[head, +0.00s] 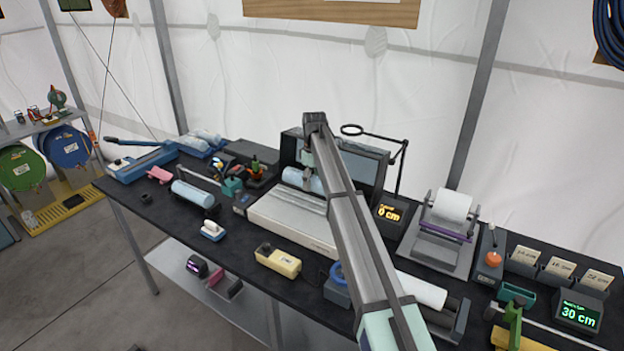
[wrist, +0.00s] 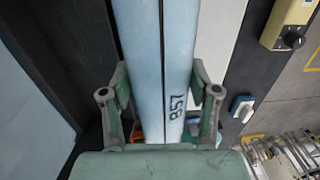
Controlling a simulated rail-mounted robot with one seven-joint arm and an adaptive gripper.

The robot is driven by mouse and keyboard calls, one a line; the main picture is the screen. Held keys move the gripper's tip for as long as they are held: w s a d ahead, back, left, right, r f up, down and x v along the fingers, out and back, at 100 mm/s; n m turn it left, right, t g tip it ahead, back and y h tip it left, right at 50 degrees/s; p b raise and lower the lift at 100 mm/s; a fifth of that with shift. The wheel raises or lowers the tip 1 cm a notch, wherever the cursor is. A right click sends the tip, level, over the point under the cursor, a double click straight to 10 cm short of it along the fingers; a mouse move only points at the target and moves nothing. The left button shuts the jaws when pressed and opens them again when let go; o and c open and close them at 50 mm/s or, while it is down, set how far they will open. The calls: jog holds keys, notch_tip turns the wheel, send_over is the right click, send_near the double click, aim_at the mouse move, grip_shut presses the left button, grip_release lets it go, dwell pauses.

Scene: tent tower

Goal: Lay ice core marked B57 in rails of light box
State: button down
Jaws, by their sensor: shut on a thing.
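The ice core is a pale blue cylinder with a dark lengthwise line, marked B57 (wrist: 152,60) in the wrist view. In the head view its end (head: 291,177) shows beside my arm. My gripper (wrist: 164,100) is shut on it, one finger on each side; in the head view my gripper (head: 307,168) points down at the core. The light box (head: 288,222) is a low pale box on the bench, just in front of and below the core. My arm hides part of the core and box. I cannot tell whether the core touches anything below.
Another pale blue cylinder (head: 193,194) lies to the left. A yellow device (head: 278,260) sits in front of the light box. A roll stand (head: 440,235) is at right.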

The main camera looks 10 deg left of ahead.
jog(key=shift+f+b, duration=1)
jog(key=shift+f, duration=2.25)
jog(key=shift+f, duration=0.25)
jog(key=shift+c, duration=1)
grip_release()
jog(key=r, duration=1.2)
jog(key=shift+w+d, duration=0.15)
jog(key=shift+w, duration=0.15)
